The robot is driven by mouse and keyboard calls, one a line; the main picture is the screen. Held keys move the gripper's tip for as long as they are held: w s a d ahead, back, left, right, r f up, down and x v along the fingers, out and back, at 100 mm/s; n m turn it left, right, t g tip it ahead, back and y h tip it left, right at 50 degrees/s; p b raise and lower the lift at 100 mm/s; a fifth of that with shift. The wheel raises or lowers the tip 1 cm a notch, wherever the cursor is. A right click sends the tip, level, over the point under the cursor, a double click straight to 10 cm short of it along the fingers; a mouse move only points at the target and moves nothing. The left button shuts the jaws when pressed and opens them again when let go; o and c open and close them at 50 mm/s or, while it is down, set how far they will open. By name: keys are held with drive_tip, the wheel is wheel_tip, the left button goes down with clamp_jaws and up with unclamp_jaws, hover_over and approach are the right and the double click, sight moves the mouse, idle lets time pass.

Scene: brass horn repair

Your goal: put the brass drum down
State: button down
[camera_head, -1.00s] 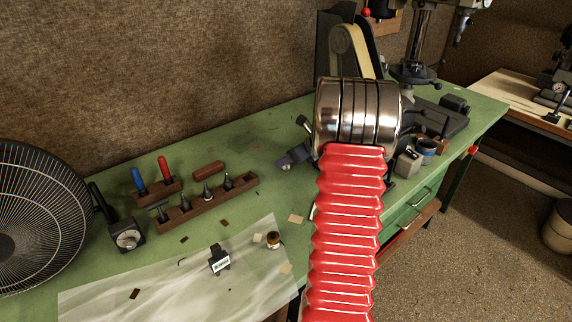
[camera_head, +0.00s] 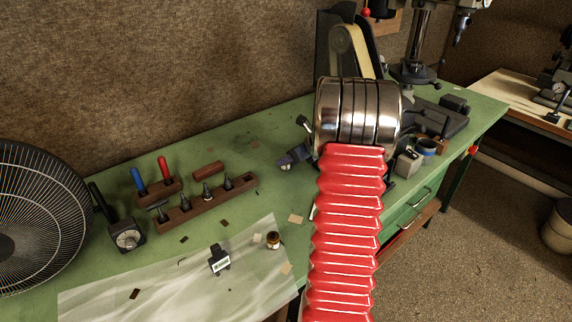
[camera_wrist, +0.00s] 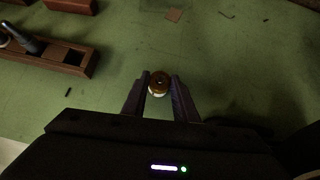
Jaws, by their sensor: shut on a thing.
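The brass drum (camera_wrist: 159,80) is a small round piece with a brass-brown top, a dark centre and a pale lower edge. In the wrist view it sits between the fingertips of my gripper (camera_wrist: 159,92), which is shut on it. In the head view my gripper (camera_head: 284,164) shows only in part, left of my red sleeved arm, over the green bench (camera_head: 262,127). The drum is too small there to make out clearly. I cannot tell its exact height above the bench.
A wooden tool rack (camera_head: 190,213) and a brown block (camera_head: 208,168) lie left of my gripper. A pale mat (camera_head: 180,285) holds a small brown jar (camera_head: 273,240), a black labelled piece (camera_head: 219,260) and scraps. A fan (camera_head: 35,220) stands far left. Bare green bench lies around my gripper.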

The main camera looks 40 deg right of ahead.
drive_tip(key=shift+r, duration=0.1)
wheel_tip(320, 180, up, 10)
idle(0.6)
idle(0.5)
drive_tip(key=w+a+r+n+y, duration=0.1)
drive_tip(key=w+a, duration=0.4)
drive_tip(key=a, duration=0.6)
drive_tip(key=w+a+r+n, duration=0.1)
drive_tip(key=w+a, duration=0.4)
drive_tip(key=a, duration=0.6)
drive_tip(key=a+r+n+y, duration=0.1)
drive_tip(key=a+r, duration=0.1)
drive_tip(key=a, duration=2.2)
drive_tip(key=shift+w+r+y, duration=0.15)
drive_tip(key=shift+r+y, duration=0.1)
drive_tip(key=shift+y, duration=0.05)
